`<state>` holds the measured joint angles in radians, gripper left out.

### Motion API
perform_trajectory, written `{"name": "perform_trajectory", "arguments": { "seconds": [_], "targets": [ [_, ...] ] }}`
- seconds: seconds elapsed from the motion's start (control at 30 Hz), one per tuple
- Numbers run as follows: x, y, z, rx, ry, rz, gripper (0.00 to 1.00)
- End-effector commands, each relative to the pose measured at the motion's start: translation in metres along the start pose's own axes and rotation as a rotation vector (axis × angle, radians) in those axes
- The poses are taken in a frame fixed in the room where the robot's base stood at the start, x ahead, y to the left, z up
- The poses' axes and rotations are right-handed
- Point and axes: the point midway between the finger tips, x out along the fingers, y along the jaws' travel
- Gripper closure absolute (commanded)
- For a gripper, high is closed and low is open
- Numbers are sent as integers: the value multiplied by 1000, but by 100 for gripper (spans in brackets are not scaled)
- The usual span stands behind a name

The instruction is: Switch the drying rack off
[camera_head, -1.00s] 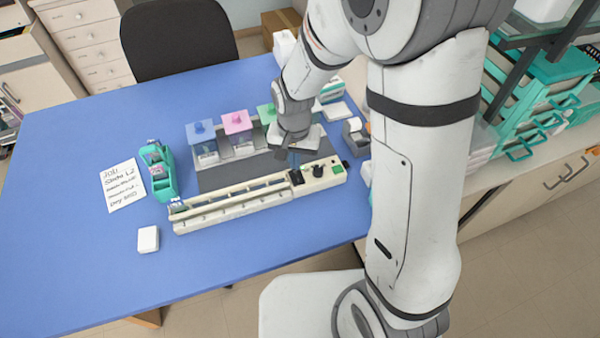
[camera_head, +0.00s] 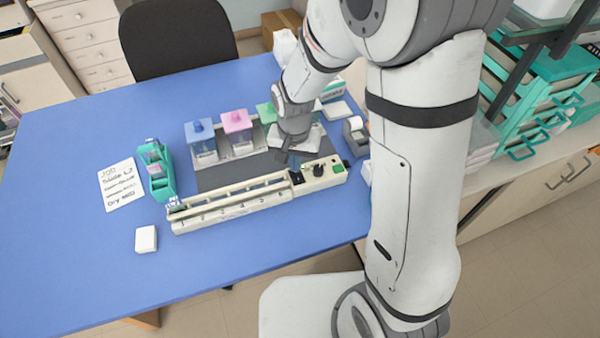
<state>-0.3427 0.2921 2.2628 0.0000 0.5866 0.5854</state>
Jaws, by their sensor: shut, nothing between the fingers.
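The drying rack (camera_head: 230,207) is a long cream bar with slots and numbered positions along its front, lying across the blue table. Its right end carries a control panel with a black rocker-like part (camera_head: 297,177), a dark round knob (camera_head: 319,170) and a green button (camera_head: 338,168). Whether the rack is on or off cannot be told. My gripper (camera_head: 293,160) is shut and empty, just behind and above the black part at the panel's left. Contact cannot be made out at this size. The fingertips are small and dark against the panel.
Staining jars with blue (camera_head: 199,131), pink (camera_head: 235,121) and green lids stand behind the rack on a grey mat. A teal slide holder (camera_head: 157,170), a handwritten card (camera_head: 121,186) and a white block (camera_head: 147,239) lie at left. The front of the table is clear.

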Motion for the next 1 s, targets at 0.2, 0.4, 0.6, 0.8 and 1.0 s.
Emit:
{"name": "perform_trajectory", "arguments": {
  "seconds": [0.2,0.4,0.6,0.8,1.0],
  "targets": [
    [4,0,0,0,0,0,100],
    [-1,0,0,0,0,0,100],
    [-18,0,0,0,0,0,100],
    [-34,0,0,1,0,0,100],
    [-50,0,0,1,1,-1,100]
  ]
}}
